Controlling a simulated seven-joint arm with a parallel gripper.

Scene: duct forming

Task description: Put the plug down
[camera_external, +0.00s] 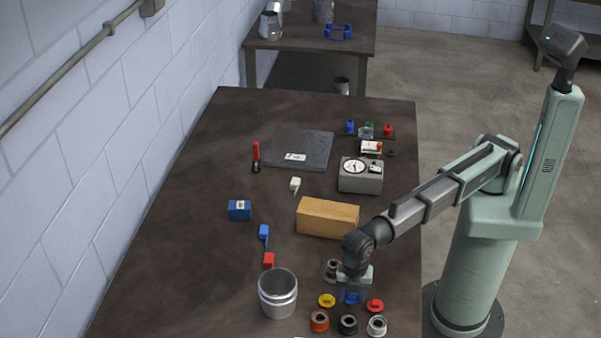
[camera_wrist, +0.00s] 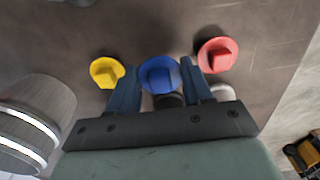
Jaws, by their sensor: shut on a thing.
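A blue plug (camera_wrist: 159,75) is between my gripper's two fingers (camera_wrist: 163,88) in the wrist view, and the fingers are shut on it. In the external view my gripper (camera_external: 352,296) points down near the table's front right, and the blue plug is mostly hidden by it. A yellow plug (camera_external: 327,300) lies to its left and a red plug (camera_external: 376,305) to its right; both also show in the wrist view, yellow (camera_wrist: 106,72) and red (camera_wrist: 218,55). I cannot tell whether the blue plug touches the table.
Orange (camera_external: 319,321), black (camera_external: 348,325) and white (camera_external: 377,326) rings stand in front of the plugs. A metal duct piece (camera_external: 278,294) stands to the left. A wooden block (camera_external: 328,217) and a gauge box (camera_external: 360,176) lie farther back. The table (camera_external: 190,240) is clear at left.

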